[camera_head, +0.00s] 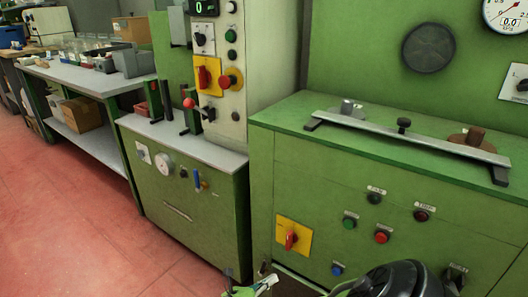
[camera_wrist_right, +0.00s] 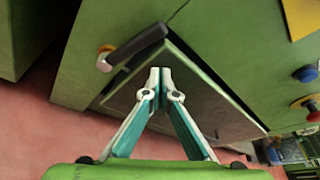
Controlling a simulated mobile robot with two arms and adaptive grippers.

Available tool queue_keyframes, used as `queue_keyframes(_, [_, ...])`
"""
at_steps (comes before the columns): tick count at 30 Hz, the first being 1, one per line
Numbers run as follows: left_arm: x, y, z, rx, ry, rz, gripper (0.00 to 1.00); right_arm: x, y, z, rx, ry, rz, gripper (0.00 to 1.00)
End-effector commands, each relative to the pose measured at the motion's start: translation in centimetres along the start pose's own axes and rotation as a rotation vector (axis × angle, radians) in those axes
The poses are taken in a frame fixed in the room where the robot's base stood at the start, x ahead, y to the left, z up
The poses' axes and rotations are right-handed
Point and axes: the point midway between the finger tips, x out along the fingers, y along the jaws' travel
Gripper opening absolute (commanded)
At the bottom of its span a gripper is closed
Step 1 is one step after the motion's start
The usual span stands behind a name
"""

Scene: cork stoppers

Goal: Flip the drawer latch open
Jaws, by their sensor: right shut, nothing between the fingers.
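In the right wrist view the drawer latch (camera_wrist_right: 138,46) is a black lever with a silver end by a brass-coloured pivot. It lies slanted across the upper left corner of the green drawer front (camera_wrist_right: 205,100). My right gripper (camera_wrist_right: 160,74) is shut and empty, its fingertips together in front of the drawer front, just below the lever in the picture. A small gap seems to part them from the lever, but I cannot tell the depth. In the head view my right gripper (camera_head: 252,288) shows only partly at the bottom edge. My left gripper is not in view.
The green cabinet (camera_head: 320,190) carries a yellow plate with a red rotary switch (camera_head: 291,238) and several push buttons above the drawer. A second green cabinet (camera_head: 185,210) stands to the left. Red floor (camera_head: 80,240) is open at the lower left.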

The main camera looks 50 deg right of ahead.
Motion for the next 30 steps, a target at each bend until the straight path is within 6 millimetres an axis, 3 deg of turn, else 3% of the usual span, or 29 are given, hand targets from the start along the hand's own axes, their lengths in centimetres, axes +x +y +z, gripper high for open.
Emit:
queue_keyframes(3, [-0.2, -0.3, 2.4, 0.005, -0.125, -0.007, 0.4, 1.2, -1.1, -0.7, -0.002, 0.001, -0.004, 0.0])
queue_keyframes(4, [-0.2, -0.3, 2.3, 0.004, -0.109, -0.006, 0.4, -0.2, -0.4, -0.8, 0.001, 0.002, 0.004, 0.0])
queue_keyframes(9, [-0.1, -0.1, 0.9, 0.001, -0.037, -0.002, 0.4, -4.2, 0.5, -1.1, 0.0, 0.002, 0.002, 0.0])
queue_keyframes(15, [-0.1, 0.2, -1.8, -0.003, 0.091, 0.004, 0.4, -7.4, 1.2, -1.3, 0.001, 0.002, 0.001, 0.0])
queue_keyframes(21, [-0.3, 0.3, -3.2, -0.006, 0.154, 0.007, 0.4, -8.7, 1.3, -1.3, 0.0, 0.001, -0.001, 0.0])
queue_keyframes(30, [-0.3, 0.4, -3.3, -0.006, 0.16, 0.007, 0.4, -8.8, 1.3, -1.3, 0.0, 0.001, -0.002, 0.0])
